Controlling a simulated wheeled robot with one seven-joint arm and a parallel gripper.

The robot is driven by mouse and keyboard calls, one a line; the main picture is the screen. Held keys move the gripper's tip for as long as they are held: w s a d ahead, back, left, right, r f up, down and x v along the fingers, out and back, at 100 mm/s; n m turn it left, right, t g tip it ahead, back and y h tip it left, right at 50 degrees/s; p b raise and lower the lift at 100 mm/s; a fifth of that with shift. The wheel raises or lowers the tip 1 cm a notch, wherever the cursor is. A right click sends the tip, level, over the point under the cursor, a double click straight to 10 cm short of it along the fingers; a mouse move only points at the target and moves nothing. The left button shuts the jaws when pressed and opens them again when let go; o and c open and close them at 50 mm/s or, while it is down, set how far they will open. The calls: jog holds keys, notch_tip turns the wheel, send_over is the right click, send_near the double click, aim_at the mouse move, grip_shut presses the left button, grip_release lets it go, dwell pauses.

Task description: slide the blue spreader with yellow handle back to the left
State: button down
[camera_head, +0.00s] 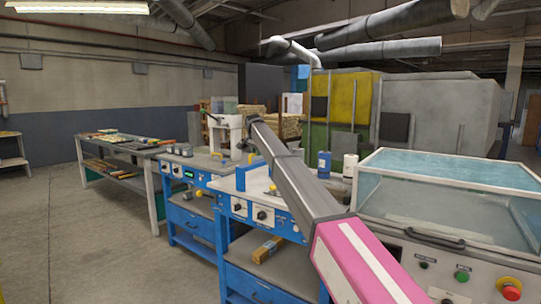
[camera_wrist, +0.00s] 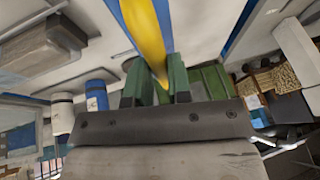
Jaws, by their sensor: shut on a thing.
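The yellow handle (camera_wrist: 146,32) shows in the wrist view between the two green fingers of my gripper (camera_wrist: 157,80), which is shut on it. Blue strips of the spreader (camera_wrist: 166,22) show on either side of the handle at the top of that view. In the head view, a blue bar that looks like the spreader (camera_head: 251,171) stands at the left part of a pale worktop (camera_head: 258,186) on a blue bench. My arm crosses in front of this worktop and hides part of it. My fingertips cannot be made out in the head view.
A blue bottle (camera_head: 323,164) and a white bottle (camera_head: 350,165) stand toward the back right of the worktop. A clear-lidded machine (camera_head: 450,200) stands close on the right. Another blue bench (camera_head: 196,163) adjoins on the left. Open floor (camera_head: 100,240) lies at the left front.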

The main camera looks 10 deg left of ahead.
jog(key=a, duration=0.1)
jog(key=w+a, duration=0.1)
jog(key=a, duration=0.1)
jog(key=w+a, duration=0.1)
jog(key=shift+a, duration=0.25)
jog(key=c, duration=1.1)
grip_release()
jog(key=shift+a, duration=0.15)
jog(key=shift+o, duration=0.2)
jog(key=v, duration=1.1)
jog(key=shift+s+f, duration=0.1)
